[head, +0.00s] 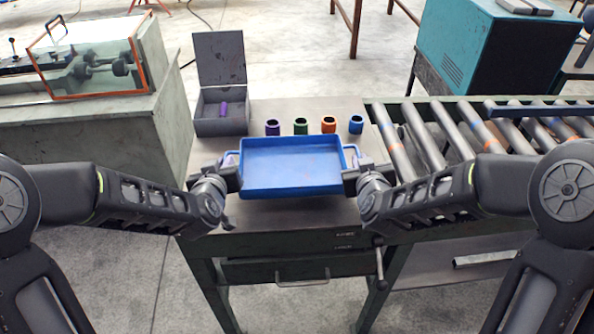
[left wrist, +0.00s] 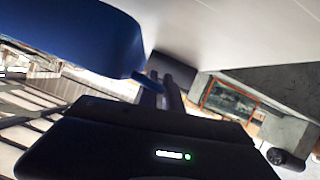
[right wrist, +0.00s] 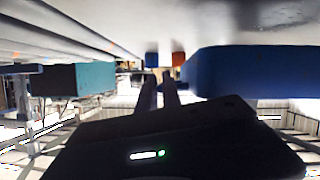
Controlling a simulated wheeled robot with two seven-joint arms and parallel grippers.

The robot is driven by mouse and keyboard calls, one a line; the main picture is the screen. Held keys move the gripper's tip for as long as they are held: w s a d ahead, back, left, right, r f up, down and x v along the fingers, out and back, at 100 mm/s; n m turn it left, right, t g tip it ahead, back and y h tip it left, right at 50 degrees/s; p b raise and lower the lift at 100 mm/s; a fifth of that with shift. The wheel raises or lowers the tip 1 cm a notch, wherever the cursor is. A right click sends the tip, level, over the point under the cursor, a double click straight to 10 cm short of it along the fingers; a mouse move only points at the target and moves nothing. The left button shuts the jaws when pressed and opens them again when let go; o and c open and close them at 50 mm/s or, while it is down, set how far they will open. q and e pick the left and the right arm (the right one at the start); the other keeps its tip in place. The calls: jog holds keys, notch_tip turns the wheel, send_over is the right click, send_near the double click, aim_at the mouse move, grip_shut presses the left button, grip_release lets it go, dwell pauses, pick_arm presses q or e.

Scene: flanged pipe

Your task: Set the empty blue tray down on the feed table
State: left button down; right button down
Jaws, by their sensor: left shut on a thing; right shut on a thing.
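The empty blue tray (head: 291,168) is level over the front middle of the grey feed table (head: 290,213) in the head view. My left gripper (head: 234,172) is shut on its left side and my right gripper (head: 354,172) is shut on its right side. In the left wrist view the tray (left wrist: 75,38) is at upper left, beside the left gripper's fingers (left wrist: 162,92). In the right wrist view the tray (right wrist: 255,72) is at right, beside the right gripper's fingers (right wrist: 160,88). I cannot tell whether the tray's underside touches the table top.
Several coloured rings, among them a green ring (head: 301,126), stand in a row behind the tray. An open grey box (head: 221,107) with a purple piece stands at the table's back left. A roller conveyor (head: 440,135) adjoins on the right.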

pick_arm(q)
jog(key=shift+f, duration=0.15)
pick_arm(e)
jog(key=shift+f, duration=0.15)
